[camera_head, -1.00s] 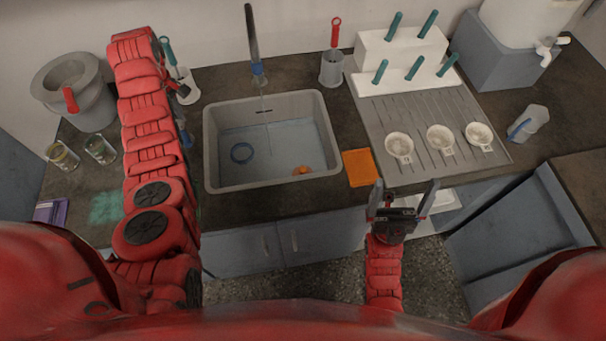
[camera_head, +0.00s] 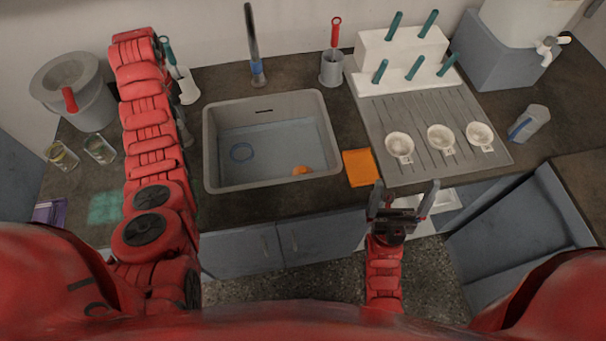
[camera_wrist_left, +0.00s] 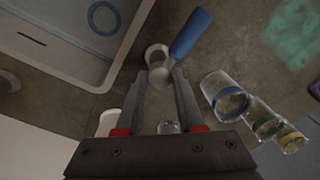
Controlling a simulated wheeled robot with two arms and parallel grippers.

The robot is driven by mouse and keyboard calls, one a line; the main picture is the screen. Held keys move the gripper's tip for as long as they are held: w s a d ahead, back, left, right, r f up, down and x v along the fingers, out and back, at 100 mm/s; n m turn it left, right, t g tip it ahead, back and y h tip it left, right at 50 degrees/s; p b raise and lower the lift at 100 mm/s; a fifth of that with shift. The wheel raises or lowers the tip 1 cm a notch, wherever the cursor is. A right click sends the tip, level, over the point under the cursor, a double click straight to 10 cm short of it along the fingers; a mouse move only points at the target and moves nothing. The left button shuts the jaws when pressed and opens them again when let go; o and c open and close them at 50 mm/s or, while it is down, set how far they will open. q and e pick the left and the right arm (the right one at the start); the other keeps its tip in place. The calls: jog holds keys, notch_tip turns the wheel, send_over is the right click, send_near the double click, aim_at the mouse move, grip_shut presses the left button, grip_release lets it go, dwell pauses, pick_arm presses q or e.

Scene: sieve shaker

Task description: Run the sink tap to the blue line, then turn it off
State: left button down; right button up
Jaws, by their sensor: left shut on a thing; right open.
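The sink tap (camera_head: 253,45) stands behind the grey sink (camera_head: 212,150), with no stream showing under its spout. Pale blue-grey water (camera_head: 275,140) appears to lie in the sink. A blue ring (camera_head: 242,152) shows in it; I cannot tell whether a separate blue line is there. In the left wrist view, my left gripper (camera_wrist_left: 160,78) is shut on a grey knob (camera_wrist_left: 160,74) with a blue lever (camera_wrist_left: 190,34), beside the sink. In the head view my arm hides this knob. My right gripper (camera_head: 403,200) is open and empty, in front of the counter.
An orange object (camera_head: 302,171) is in the sink and an orange cloth (camera_head: 359,168) lies right of it. Glasses with blue (camera_wrist_left: 230,102), green (camera_wrist_left: 267,125) and yellow (camera_wrist_left: 290,140) bands stand near my left gripper. A drainboard (camera_head: 420,105) with white cups is at the right.

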dwell(0.3)
pick_arm(q)
jog(key=shift+c, duration=2.2)
grip_release()
jog(key=shift+r, duration=0.1)
jog(key=r+p, duration=0.1)
jog(key=r, duration=0.2)
jog(key=r+p, duration=0.1)
jog(key=r, duration=0.2)
jog(key=shift+w+d+r+p, duration=0.2)
jog(key=shift+r+p, duration=0.15)
notch_tip(320, 180, up, 11)
jog(key=b, duration=0.1)
jog(key=shift+f+b, duration=0.2)
jog(key=shift+b, duration=0.1)
jog(key=shift+w+d, duration=0.1)
